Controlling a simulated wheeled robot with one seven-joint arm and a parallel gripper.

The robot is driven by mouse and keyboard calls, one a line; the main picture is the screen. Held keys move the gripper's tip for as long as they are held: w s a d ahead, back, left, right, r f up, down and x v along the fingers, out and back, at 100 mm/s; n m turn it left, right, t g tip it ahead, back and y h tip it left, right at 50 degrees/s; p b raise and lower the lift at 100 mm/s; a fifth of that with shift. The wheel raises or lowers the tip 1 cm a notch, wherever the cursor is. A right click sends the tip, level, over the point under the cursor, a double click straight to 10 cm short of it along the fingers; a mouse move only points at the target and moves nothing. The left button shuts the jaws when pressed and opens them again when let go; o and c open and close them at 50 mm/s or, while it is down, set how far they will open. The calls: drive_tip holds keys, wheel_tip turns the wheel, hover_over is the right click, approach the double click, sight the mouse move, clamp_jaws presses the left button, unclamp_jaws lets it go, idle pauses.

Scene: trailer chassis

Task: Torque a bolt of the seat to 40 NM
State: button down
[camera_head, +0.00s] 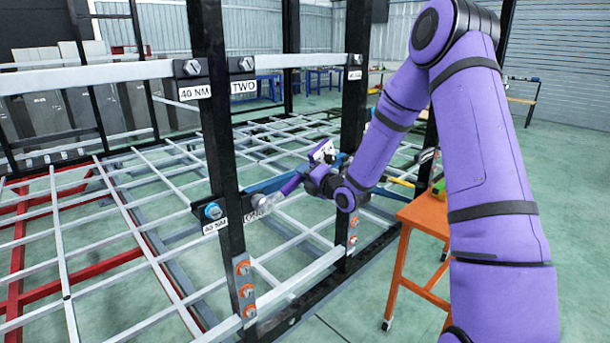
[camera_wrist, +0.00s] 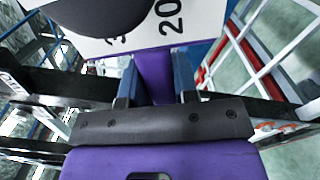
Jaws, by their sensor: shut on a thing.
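My gripper (camera_head: 316,181) is shut on a purple torque tool (camera_head: 290,186) with a white dial plate (camera_head: 323,151). In the wrist view, the purple tool body (camera_wrist: 156,68) sits between the two fingers, and its white plate (camera_wrist: 185,22) shows "20". In the head view, the tool's pale socket end (camera_head: 266,204) points left and down at the near black post, beside a "LONG" label (camera_head: 252,215); I cannot tell if it touches a bolt. A blue bolt head (camera_head: 212,210) is on that post above a label reading like "80 NM" (camera_head: 215,225). Higher up is a "40 NM" label (camera_head: 195,92) beside "TWO" (camera_head: 243,87).
Black upright posts (camera_head: 214,130) and white lattice bars (camera_head: 90,235) fill the left and middle. An orange table (camera_head: 424,215) stands right of the frame, partly behind my arm.

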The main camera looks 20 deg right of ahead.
drive_tip(key=shift+w+a, duration=0.2)
drive_tip(key=shift+w, duration=0.45)
idle(0.6)
idle(0.3)
drive_tip(key=c, duration=1.7)
unclamp_jaws()
clamp_jaws()
drive_tip(key=shift+w+d+f+m, duration=0.1)
drive_tip(key=shift+d+f+m, duration=0.1)
drive_tip(key=shift+f+m, duration=0.3)
drive_tip(key=shift+w+d+f+m, duration=0.1)
drive_tip(key=shift+d+f+m, duration=0.05)
drive_tip(key=shift+f+m, duration=0.35)
drive_tip(key=shift+f, duration=0.2)
drive_tip(key=shift+d+f+m, duration=0.2)
drive_tip(key=shift+f+m, duration=0.7)
drive_tip(key=shift+f, duration=0.15)
drive_tip(key=shift+f, duration=0.2)
drive_tip(key=shift+f+m, duration=0.9)
drive_tip(key=shift+f, duration=0.15)
